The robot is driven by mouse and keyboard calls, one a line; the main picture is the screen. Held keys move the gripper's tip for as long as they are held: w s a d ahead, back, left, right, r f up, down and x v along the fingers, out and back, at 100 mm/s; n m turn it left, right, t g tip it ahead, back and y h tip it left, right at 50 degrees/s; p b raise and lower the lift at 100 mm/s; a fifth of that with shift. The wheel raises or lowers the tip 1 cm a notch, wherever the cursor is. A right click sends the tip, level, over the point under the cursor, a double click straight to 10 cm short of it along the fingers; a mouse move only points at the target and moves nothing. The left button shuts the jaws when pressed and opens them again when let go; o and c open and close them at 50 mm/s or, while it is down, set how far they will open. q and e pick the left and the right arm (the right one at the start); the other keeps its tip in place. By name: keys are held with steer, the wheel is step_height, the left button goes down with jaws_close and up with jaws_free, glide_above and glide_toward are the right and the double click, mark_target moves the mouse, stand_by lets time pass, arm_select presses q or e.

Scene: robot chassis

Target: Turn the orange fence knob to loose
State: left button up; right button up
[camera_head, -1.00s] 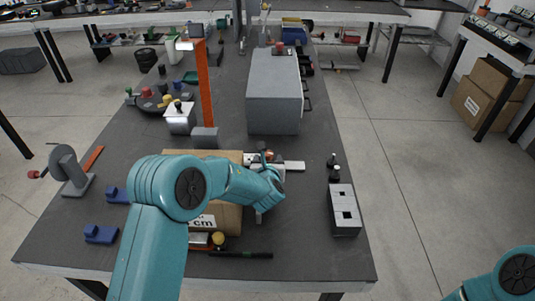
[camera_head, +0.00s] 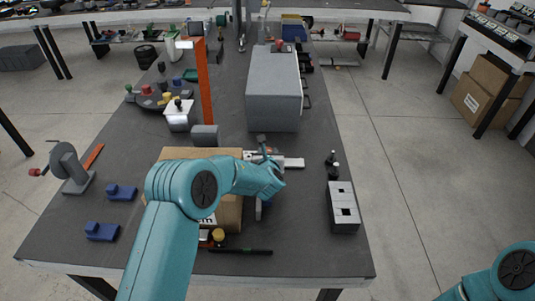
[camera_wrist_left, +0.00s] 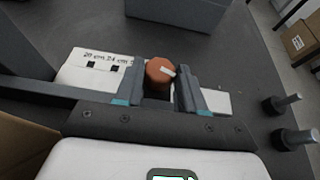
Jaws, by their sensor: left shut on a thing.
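The orange fence knob (camera_wrist_left: 160,71), round with a white pointer mark, shows in the left wrist view. The pointer points right and slightly up in that view. The knob sits on a white fence strip (camera_wrist_left: 88,70) with black squares and centimetre marks. My left gripper (camera_wrist_left: 161,82) has one finger on each side of the knob and is shut on it. In the head view my left gripper (camera_head: 263,155) is at the white strip (camera_head: 294,163), and my forearm and wrist hide part of it. Only a link of my right arm shows; its gripper is out of frame.
A cardboard box (camera_head: 228,215) lies under my left forearm. A grey block with square holes (camera_head: 343,207) and dark pegs (camera_head: 334,168) stand to the right. A large grey box (camera_head: 273,90) stands behind. Blue blocks (camera_head: 102,231) lie at the left.

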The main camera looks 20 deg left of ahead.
arm_select(q)
steer(key=n+y, duration=0.1)
steer(key=n+g+y+b, duration=0.1)
steer(key=shift+w+d+y, duration=0.2)
steer(key=shift+d+y, duration=0.1)
steer(key=shift+r+n+g+y+b, duration=0.1)
steer(key=shift+n+g+y+b, duration=0.5)
steer(key=shift+n+y, duration=0.5)
steer(key=o, duration=1)
steer(key=shift+s+d+h, duration=0.1)
steer(key=shift+d+h, duration=0.1)
steer(key=shift+h, duration=0.1)
steer(key=b+v, duration=0.1)
steer(key=v, duration=1.5)
